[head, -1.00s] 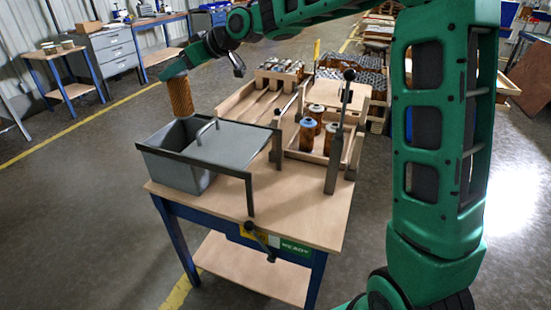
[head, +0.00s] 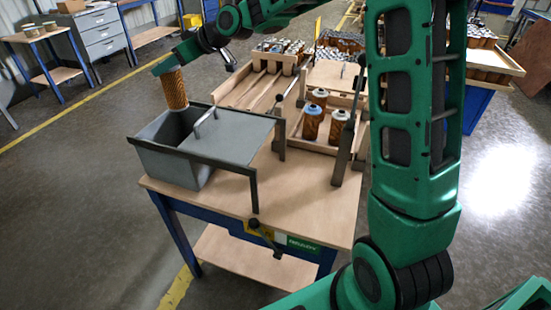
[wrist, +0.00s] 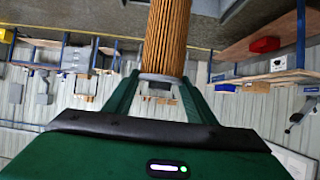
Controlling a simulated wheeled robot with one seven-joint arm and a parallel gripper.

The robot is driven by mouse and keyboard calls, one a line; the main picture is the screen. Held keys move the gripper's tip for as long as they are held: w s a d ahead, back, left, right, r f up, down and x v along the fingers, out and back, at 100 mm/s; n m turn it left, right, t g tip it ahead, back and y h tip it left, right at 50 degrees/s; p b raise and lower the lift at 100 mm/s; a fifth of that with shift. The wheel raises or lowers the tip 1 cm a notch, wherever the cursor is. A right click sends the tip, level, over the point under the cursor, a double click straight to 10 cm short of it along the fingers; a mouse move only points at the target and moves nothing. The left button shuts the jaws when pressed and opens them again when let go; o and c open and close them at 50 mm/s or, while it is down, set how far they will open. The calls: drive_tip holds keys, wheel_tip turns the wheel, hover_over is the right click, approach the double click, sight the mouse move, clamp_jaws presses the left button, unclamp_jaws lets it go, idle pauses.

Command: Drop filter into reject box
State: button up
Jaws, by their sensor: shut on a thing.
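An orange-brown pleated filter (head: 174,88) hangs upright from my gripper (head: 166,66) in the head view. In the wrist view my gripper (wrist: 162,82) is shut on the filter's pale end cap, and the pleated filter (wrist: 167,38) extends away from it. The grey reject box (head: 175,160) stands on the left of the workbench. Its left part is open and a grey lid with a handle (head: 215,128) covers the right part. The filter is over the open part, its lower end at about rim height. The inside of the box is mostly hidden.
A wooden tray (head: 310,143) with several filters stands right of the box, beside an upright dark lever (head: 347,145). Wooden channels (head: 250,90) lie behind. The bench front (head: 270,210) is clear.

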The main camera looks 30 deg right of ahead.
drive_tip(key=shift+f, duration=0.4)
drive_tip(key=o, duration=1.5)
drive_tip(key=v, duration=1)
drive_tip(key=shift+s+d+r, duration=0.1)
drive_tip(key=shift+s+d, duration=0.1)
drive_tip(key=shift+d, duration=0.1)
